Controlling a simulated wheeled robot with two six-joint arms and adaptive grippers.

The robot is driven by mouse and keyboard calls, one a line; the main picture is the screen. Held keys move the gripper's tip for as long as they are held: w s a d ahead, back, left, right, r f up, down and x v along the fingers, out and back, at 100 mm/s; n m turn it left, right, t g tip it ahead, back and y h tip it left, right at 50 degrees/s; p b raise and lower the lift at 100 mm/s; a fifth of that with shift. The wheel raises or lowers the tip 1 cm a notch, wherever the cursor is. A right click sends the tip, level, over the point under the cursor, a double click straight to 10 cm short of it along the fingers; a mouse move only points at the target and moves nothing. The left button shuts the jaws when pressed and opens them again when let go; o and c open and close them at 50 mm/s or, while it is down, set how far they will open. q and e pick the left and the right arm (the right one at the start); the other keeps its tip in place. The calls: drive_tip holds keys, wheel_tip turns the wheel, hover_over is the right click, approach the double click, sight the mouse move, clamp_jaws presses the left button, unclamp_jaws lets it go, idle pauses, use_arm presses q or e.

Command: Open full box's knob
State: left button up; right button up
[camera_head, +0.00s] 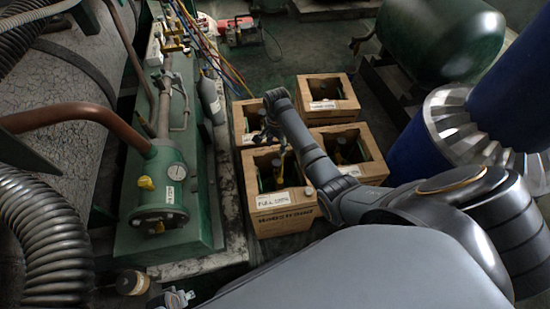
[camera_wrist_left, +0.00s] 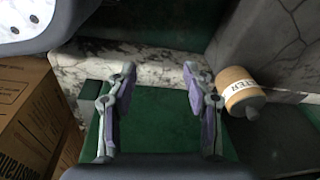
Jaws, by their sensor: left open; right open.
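The full box (camera_head: 285,210) is a cardboard box with a white "FULL" label, front left of a group of boxes in the head view.
Other cardboard boxes (camera_head: 328,105) stand close behind and beside the full box. A tan cylinder with a lettered label (camera_wrist_left: 238,88) is right of my left gripper. A blue column (camera_head: 412,140) stands at right.

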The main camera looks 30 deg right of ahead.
drive_tip(key=b, duration=0.2)
hover_over(276, 163)
wheel_tip(276, 163, down, 5)
drive_tip(key=shift+d+f, duration=0.1)
wheel_tip(276, 163, down, 4)
drive_tip(key=shift+f+b, duration=0.2)
drive_tip(key=shift+b, duration=0.65)
drive_tip(key=shift+f, duration=0.3)
use_arm(q)
drive_tip(key=w+d+r, duration=0.3)
drive_tip(key=r, duration=0.8)
drive_tip(key=shift+w+h, duration=0.2)
drive_tip(key=shift+h, duration=0.2)
drive_tip(key=shift+r, duration=0.1)
